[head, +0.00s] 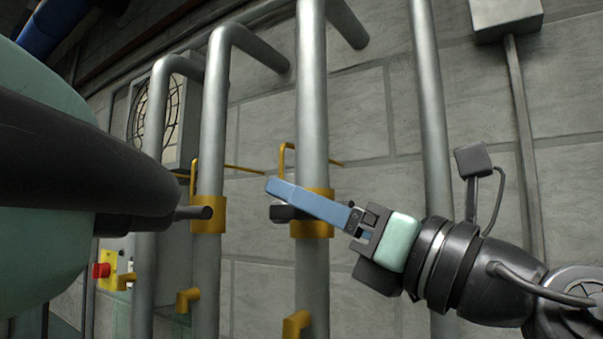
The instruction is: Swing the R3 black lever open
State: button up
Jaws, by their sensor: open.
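My gripper (275,197) reaches in from the right, its long blue finger crossing in front of the middle pipe (312,120). Only one finger shows clearly. The jaws are open. Behind and just below the finger, a yellow valve collar (317,229) wraps the middle pipe. A short dark piece (287,213), which looks like the black lever, sticks out left of this collar, under the fingertip. I cannot tell whether finger and lever touch. The finger hides part of the collar and lever. No R3 label is readable.
Another yellow collar (209,222) with a dark grey rod sits on the pipe to the left. Thin yellow lines run behind the pipes. A red button on a yellow box (108,268) is lower left. A bare pipe (428,110) stands behind my wrist. A large dark cylinder blocks the left side.

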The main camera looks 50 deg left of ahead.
jog(key=shift+w+a+r, duration=0.1)
jog(key=shift+a, duration=0.2)
grip_shut()
dwell(1.3)
